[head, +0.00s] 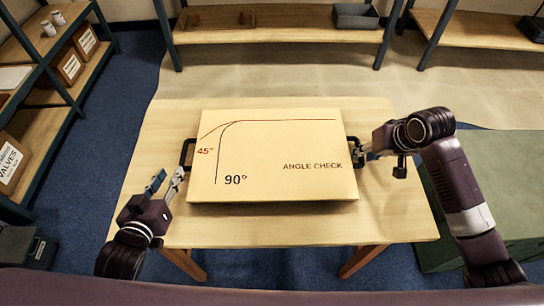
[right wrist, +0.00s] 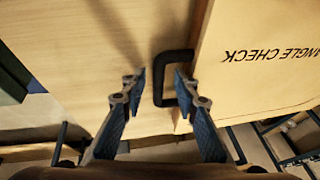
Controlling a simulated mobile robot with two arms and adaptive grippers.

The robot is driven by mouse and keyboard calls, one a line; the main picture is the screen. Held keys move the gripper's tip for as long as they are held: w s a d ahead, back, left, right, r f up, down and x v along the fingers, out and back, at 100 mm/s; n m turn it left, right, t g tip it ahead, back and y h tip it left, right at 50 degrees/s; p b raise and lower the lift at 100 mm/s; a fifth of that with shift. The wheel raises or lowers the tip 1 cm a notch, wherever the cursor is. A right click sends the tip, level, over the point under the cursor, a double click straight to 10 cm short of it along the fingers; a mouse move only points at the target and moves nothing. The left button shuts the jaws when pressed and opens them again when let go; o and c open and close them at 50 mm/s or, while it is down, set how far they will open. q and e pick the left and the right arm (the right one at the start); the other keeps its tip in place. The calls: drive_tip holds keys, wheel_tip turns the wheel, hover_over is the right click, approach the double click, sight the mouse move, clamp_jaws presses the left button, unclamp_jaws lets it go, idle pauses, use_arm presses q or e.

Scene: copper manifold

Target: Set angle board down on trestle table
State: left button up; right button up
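The angle board (head: 272,158), a pale panel with 45° and 90° bend lines and "ANGLE CHECK" lettering, lies flat on the wooden trestle table (head: 405,215). It has a black handle on its left side (head: 185,153) and another on its right side (right wrist: 160,80). My left gripper (head: 168,181) is open and empty, just below and left of the left handle, apart from it. My right gripper (head: 366,152) is at the right handle. In the right wrist view its fingers (right wrist: 158,75) are spread, with the handle's outer bar between them; contact cannot be told.
A dark shelf unit with boxes, one a valves box (head: 10,160), stands at the left. Low wooden shelves (head: 280,28) run along the back, one with a grey tray (head: 355,16). A green surface (head: 490,175) is at the right. The table's front strip is clear.

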drive_tip(key=v, duration=1.1)
drive_tip(key=shift+f, duration=0.1)
